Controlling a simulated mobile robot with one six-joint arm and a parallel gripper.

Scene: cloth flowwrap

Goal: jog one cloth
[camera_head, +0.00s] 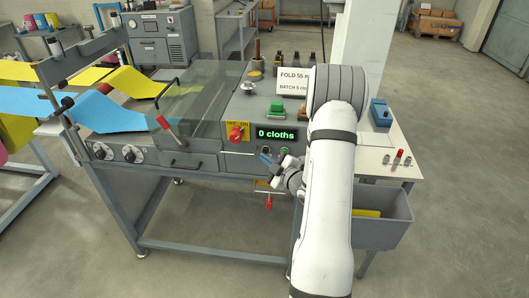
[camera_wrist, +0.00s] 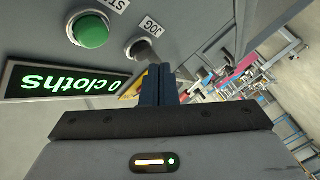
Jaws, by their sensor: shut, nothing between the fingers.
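The dark round JOG button (camera_wrist: 140,47) is on the grey panel, beside its JOG label (camera_wrist: 151,26) in the wrist view. The green START button (camera_wrist: 90,29) is to its left there. My gripper (camera_wrist: 158,68) is shut and empty, its blue fingertips close to the JOG button in the picture; I cannot tell whether they touch it. In the head view my gripper (camera_head: 267,158) is in front of the panel, just below the buttons. The display (camera_head: 277,134) reads "0 cloths" in green. Blue and yellow webs (camera_head: 110,112) run into the machine at left.
A red knob (camera_head: 236,132) on a yellow plate is left of the display. A clear guard (camera_head: 195,95) covers the machine's middle. A sign (camera_head: 294,80) stands on top. A grey bin (camera_head: 390,230) with something yellow inside is at lower right. My arm hides part of the machine.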

